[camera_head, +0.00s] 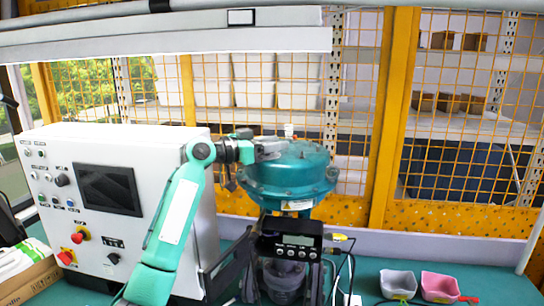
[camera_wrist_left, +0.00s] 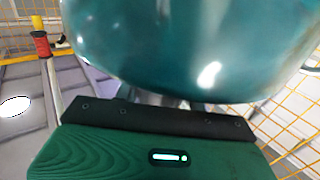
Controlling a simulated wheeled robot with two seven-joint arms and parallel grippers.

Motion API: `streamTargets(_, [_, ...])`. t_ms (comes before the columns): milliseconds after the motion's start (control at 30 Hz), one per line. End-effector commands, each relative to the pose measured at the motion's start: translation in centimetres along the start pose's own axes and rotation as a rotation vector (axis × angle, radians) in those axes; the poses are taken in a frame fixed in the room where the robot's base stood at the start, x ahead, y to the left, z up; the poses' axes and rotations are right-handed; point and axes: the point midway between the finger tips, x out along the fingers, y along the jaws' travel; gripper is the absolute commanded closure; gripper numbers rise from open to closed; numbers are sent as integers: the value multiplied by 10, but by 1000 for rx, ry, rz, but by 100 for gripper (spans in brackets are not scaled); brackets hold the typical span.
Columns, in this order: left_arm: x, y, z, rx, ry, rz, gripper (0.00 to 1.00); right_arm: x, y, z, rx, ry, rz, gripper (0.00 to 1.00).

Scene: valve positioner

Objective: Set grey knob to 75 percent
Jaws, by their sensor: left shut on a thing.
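A teal dome-topped valve actuator (camera_head: 290,175) stands in the middle of the head view, with a black positioner box with a small display (camera_head: 298,240) in front of it. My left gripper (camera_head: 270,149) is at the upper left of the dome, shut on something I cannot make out. In the left wrist view the teal dome (camera_wrist_left: 190,45) fills the upper part, close ahead of the gripper, and hides what lies between the fingers. I cannot pick out a grey knob for certain in either view. My right gripper does not show.
A white control cabinet (camera_head: 150,165) with a dark screen, buttons and red knobs stands at the left. A grey tray (camera_head: 398,284) and a pink tray (camera_head: 440,287) lie on the green table at the right. A yellow mesh fence (camera_head: 460,130) stands behind. Cables hang near the positioner.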

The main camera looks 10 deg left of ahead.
Motion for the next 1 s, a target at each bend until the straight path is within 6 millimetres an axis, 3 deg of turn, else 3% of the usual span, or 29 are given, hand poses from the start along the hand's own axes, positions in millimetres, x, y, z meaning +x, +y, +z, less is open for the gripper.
streamTargets(33, [0, 0, 4, 1, -1, 23, 82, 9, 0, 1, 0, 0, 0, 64])
streamTargets(300, [0, 2, 2, -1, -1, 120, 82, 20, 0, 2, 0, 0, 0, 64])
streamTargets(833, [0, 3, 0, -1, -1, 146, 82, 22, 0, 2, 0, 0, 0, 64])
streamTargets(867, [0, 3, 0, -1, -1, 146, 58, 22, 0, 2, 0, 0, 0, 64])
streamTargets(967, [0, 3, 0, 0, -1, 146, 38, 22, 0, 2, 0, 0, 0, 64])
streamTargets(1000, [0, 3, 0, 0, -1, 146, 38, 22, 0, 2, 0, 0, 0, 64])
